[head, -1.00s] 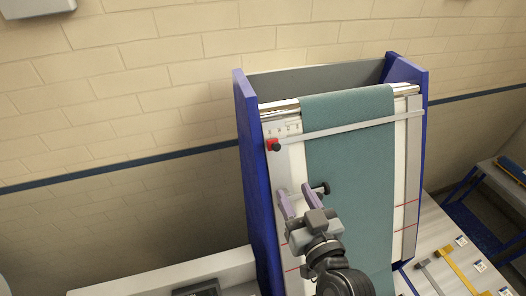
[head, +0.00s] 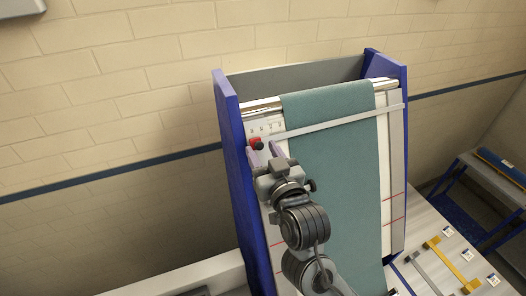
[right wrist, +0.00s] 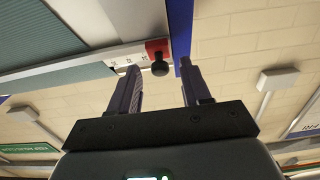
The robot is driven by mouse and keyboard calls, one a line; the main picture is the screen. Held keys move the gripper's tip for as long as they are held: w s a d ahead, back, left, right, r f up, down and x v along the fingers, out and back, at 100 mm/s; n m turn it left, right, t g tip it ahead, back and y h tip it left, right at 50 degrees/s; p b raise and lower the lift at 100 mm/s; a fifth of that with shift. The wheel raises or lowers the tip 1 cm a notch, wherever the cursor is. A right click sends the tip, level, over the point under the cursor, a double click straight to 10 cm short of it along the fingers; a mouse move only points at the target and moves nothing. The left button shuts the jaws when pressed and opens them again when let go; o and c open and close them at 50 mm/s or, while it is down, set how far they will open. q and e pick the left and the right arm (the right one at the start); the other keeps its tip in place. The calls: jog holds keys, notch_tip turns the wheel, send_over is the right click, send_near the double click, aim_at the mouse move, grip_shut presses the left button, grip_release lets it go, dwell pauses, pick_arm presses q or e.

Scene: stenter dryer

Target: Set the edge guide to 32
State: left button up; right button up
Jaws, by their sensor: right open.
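The edge guide appears to be the red block (head: 254,141) with a black knob, at the left end of a pale bar (head: 335,121) across the teal cloth (head: 335,170). A small marked scale (head: 265,128) is beside it; its figures are too small to read. My right gripper (head: 265,149) is open and empty just below the red block. In the right wrist view, the black knob (right wrist: 160,68) shows between and beyond the two fingers, with the red block (right wrist: 155,46) behind it. I cannot tell if they touch. My left gripper is not in view.
Blue side panels (head: 233,165) flank the sloping bed. A yellow tool (head: 450,262) and a grey tool (head: 425,272) lie on the pale surface at lower right.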

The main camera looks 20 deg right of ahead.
jog(key=shift+w, duration=0.25)
jog(key=shift+c, duration=0.5)
grip_shut()
